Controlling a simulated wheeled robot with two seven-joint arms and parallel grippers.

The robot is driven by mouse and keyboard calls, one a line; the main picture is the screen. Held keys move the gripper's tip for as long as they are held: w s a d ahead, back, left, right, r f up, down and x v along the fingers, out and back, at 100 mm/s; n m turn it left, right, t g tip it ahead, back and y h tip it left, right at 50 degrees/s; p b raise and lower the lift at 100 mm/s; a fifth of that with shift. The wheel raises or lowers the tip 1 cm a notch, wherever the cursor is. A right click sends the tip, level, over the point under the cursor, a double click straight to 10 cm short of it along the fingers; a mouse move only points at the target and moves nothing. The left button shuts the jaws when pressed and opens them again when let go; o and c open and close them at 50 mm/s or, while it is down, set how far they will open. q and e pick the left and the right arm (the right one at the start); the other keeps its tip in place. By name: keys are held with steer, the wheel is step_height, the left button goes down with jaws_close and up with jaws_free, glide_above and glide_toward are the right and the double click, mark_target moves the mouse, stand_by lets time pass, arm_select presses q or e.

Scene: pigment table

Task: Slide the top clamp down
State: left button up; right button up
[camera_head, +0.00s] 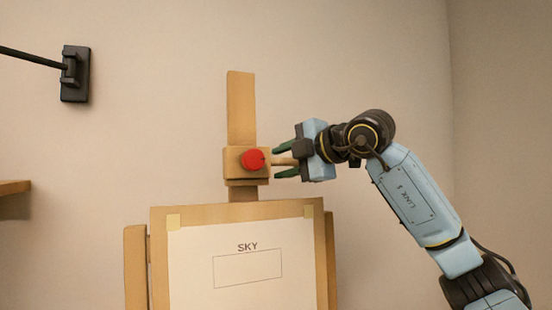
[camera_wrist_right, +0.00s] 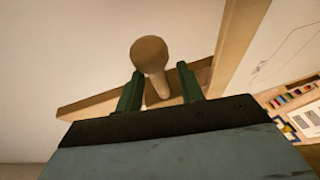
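The top clamp (camera_head: 236,167) is a wooden block with a round red knob (camera_head: 253,160), set around the easel's upright mast (camera_head: 241,105). It stands a little above the board's top edge. A pale wooden peg (camera_head: 284,161) sticks out from its right side. My right gripper (camera_head: 283,160) comes from the right, with its green fingers above and below the peg. In the right wrist view the round-ended peg (camera_wrist_right: 150,56) shows between the spread fingers, closer to the left finger, with a clear gap to the right one. My left gripper is not in view.
The easel board (camera_head: 290,209) holds a taped white sheet (camera_head: 205,270) marked SKY, below the clamp. A black wall bracket (camera_head: 75,75) with a rod is at upper left. A shelf edge (camera_head: 14,187) shows at far left. Small coloured items (camera_wrist_right: 290,97) show at right in the wrist view.

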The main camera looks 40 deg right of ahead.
steer(key=shift+x, duration=1.3)
jaws_close()
